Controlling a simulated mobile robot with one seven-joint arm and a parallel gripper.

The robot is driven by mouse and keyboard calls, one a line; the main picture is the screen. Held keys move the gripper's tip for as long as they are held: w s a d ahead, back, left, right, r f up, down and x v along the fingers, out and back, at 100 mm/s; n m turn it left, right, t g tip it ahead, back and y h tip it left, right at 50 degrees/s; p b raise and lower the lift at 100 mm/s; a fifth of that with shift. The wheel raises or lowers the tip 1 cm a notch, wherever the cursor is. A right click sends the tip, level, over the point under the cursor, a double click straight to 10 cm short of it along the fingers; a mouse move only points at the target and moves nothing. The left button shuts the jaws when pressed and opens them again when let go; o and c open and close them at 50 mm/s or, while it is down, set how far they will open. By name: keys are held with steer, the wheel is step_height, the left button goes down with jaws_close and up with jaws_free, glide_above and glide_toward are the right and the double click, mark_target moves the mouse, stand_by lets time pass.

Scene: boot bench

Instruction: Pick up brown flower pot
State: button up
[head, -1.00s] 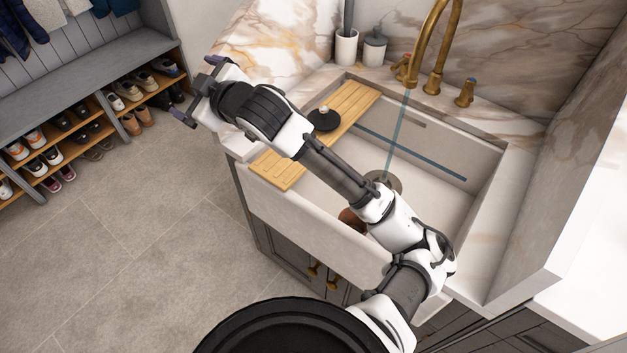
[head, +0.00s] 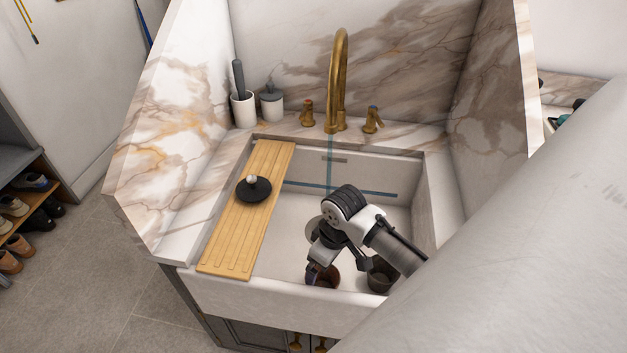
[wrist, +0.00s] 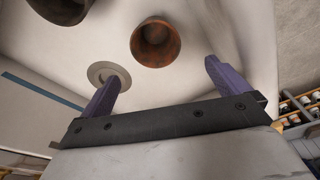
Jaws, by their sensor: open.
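The brown flower pot (head: 325,276) is in the sink basin near its front wall, partly hidden by my gripper in the head view. In the wrist view the brown pot (wrist: 156,42) shows its round open mouth, ahead of and between my fingers. My gripper (head: 318,270) points down into the sink over the pot. In the wrist view my gripper (wrist: 160,80) has its two purple fingers wide apart, with nothing between them. I cannot tell the exact height of the fingers above the pot.
A dark pot (head: 381,274) stands right of the brown pot, near my wrist. A wooden board (head: 243,225) with a black lid (head: 254,190) spans the sink's left side. The brass faucet (head: 337,80) stands behind. The drain (wrist: 109,76) is near the left finger.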

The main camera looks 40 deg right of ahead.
steer(key=shift+w+d+f+p, duration=0.1)
steer(key=shift+w+f+p, duration=0.25)
steer(key=shift+f, duration=1.85)
steer(key=shift+w+f+p, duration=0.2)
steer(key=shift+f+p, duration=0.3)
steer(key=shift+f, duration=1.65)
steer(key=shift+w+d+f+p, duration=0.1)
steer(key=shift+w+f+p, duration=0.25)
steer(key=shift+f, duration=1.85)
steer(key=shift+s, duration=0.1)
steer(key=c, duration=1)
steer(key=shift+r, duration=0.1)
